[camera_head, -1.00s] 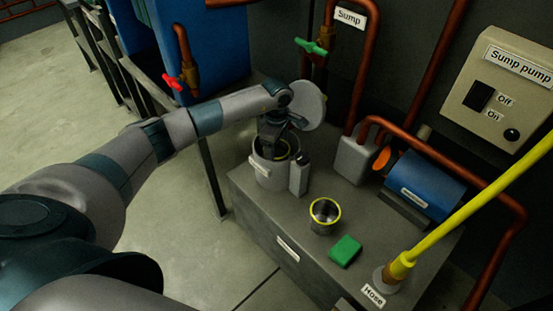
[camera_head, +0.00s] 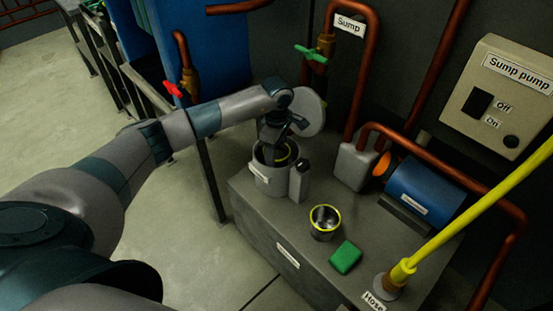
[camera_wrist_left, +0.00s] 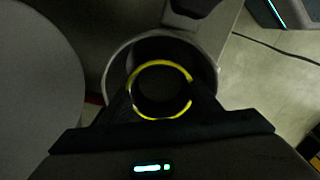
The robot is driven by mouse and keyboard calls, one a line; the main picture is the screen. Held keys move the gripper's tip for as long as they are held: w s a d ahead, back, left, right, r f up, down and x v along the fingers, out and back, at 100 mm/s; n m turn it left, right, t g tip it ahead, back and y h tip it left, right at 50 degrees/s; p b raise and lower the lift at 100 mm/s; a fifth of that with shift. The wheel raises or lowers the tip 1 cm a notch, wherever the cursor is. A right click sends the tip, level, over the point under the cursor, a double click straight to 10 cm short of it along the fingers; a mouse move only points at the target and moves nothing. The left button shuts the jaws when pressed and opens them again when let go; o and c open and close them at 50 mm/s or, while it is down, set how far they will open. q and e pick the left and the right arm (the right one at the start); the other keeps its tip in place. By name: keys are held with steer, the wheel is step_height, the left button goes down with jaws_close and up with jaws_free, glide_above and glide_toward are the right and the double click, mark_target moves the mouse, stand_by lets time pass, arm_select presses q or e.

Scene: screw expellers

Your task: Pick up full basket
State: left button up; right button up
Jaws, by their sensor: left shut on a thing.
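My left gripper (camera_head: 275,153) reaches down into the pot and is shut on this basket. In the left wrist view the yellow rim (camera_wrist_left: 163,118) shows between the dark fingers, inside the pot's round wall (camera_wrist_left: 108,72). The basket's inside is dark, so I cannot tell its contents. A second yellow-rimmed metal basket (camera_head: 324,222) stands upright on the bench, apart from the gripper. My right gripper is not in view.
A blue pump (camera_head: 424,190), copper pipes and a yellow hose (camera_head: 470,213) fill the right side. A red-handled valve (camera_head: 174,89) is behind the arm.

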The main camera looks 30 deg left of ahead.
arm_select(q)
step_height(320, 180, up, 8)
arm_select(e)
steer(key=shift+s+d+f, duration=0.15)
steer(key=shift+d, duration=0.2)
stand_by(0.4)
